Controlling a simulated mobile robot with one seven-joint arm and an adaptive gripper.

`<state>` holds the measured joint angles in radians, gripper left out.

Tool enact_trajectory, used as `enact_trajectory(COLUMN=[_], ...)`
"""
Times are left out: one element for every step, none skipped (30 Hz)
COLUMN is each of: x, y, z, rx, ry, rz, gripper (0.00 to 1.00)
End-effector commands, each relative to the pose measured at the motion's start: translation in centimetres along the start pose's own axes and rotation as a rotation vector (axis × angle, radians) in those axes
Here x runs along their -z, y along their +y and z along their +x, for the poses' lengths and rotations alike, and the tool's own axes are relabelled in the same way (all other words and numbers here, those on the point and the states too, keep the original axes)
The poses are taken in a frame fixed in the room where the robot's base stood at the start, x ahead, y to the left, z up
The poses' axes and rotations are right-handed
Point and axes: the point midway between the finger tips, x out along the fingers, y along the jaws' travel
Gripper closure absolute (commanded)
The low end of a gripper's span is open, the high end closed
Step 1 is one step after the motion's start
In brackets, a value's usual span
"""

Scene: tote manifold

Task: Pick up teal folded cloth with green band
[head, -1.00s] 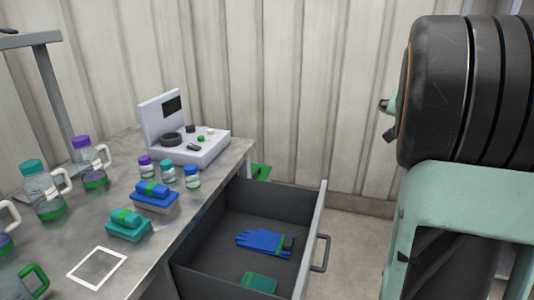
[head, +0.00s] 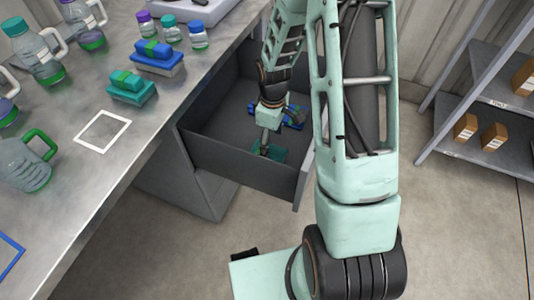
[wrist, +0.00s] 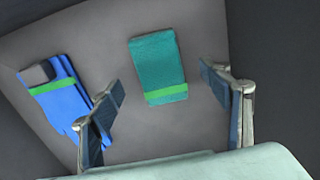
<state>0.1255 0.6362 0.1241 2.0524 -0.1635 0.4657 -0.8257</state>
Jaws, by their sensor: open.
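The teal folded cloth (wrist: 157,60) with a green band (wrist: 166,94) lies flat on the drawer floor. In the wrist view it appears between my gripper's two spread fingers, beyond their tips. My gripper (wrist: 161,79) is open and empty. In the head view my gripper (head: 265,145) reaches down into the open drawer (head: 233,163), above or beside the cloth (head: 279,154), which it partly hides. I cannot tell the exact height left between fingertips and cloth.
A blue glove (wrist: 62,95) with a green band lies left of the cloth in the wrist view, close to the left finger. Drawer walls surround both. On the bench (head: 75,180) stand another teal banded stack (head: 130,90), a blue stack (head: 157,62), bottles and jugs.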

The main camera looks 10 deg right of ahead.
Motion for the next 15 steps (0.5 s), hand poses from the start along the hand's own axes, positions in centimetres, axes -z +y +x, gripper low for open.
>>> enact_trajectory(x=[0.0,0.0,0.0,0.1,0.1,0.1,0.1,0.1,0.1,0.2,0.2,0.2,0.3,0.4,0.4], y=[0.0,0.0,0.0,0.0,0.1,0.1,0.1,0.1,0.1,0.1,0.1,0.1,0.1,0.1,0.1], z=[0.8,1.1,1.4,1.5,1.6,1.8,1.9,2.1,2.5,2.9,3.4,4.0,4.5,5.0,5.6], rx=[0.0,0.0,0.0,-0.001,-0.002,-0.002,-0.003,-0.003,-0.002,-0.001,0.0,0.0,-0.001,-0.001,0.0], ry=[0.0,0.0,0.0,0.0,0.001,0.001,0.001,0.001,0.001,0.0,-0.001,-0.001,0.0,0.0,-0.001], rz=[0.0,0.0,0.001,0.001,0.001,0.002,0.002,0.002,0.002,0.003,0.003,0.003,0.003,0.002,0.003], gripper=[0.29,0.29,0.29,0.29,0.29,0.29,0.29,0.29,0.29,0.29,0.29,0.29,0.29,0.29,0.29])
